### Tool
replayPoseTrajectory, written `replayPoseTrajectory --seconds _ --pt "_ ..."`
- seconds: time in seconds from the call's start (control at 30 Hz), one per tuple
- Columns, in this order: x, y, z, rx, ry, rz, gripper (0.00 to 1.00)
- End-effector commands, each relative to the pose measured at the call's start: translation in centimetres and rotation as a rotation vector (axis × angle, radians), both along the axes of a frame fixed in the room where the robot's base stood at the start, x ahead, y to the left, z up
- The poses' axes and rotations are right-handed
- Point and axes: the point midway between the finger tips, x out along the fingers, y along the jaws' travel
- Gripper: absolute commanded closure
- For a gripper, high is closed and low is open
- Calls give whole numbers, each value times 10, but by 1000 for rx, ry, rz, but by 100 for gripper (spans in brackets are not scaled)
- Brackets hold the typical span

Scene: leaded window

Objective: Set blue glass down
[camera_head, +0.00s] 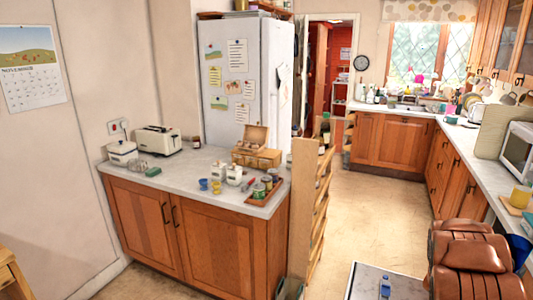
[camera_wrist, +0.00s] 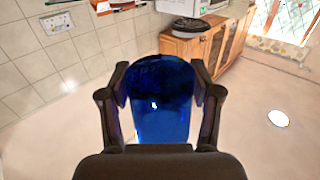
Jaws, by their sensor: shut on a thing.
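The blue glass (camera_wrist: 160,105) is in the middle of the wrist view, deep blue and see-through. My gripper (camera_wrist: 161,88) is shut on it, with one dark finger on each side of the glass. A pale, smooth surface (camera_wrist: 70,130) lies beyond the glass; I cannot tell whether the base touches it. In the head view a blue patch (camera_head: 519,249) at the right edge looks like the glass, partly hidden behind brown, rounded parts at the lower right. The gripper fingers cannot be made out there.
The right-hand worktop (camera_head: 480,171) carries a yellow mug (camera_head: 521,195) on a wooden board and a white microwave (camera_head: 517,152). The left counter (camera_head: 197,162) holds a toaster (camera_head: 158,140), small cups and a tray of jars. The floor (camera_head: 375,215) between is clear.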

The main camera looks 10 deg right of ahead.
Motion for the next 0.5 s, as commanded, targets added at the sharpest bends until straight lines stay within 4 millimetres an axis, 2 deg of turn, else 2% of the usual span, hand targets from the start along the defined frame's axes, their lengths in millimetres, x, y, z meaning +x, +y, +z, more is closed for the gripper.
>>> replayPoseTrajectory --seconds 0.17,0.37,0.5 --pt "51 30 17 -4 -12 108 87" --pt "123 88 37 0 -25 280 87" --pt "169 134 54 2 -33 401 87"
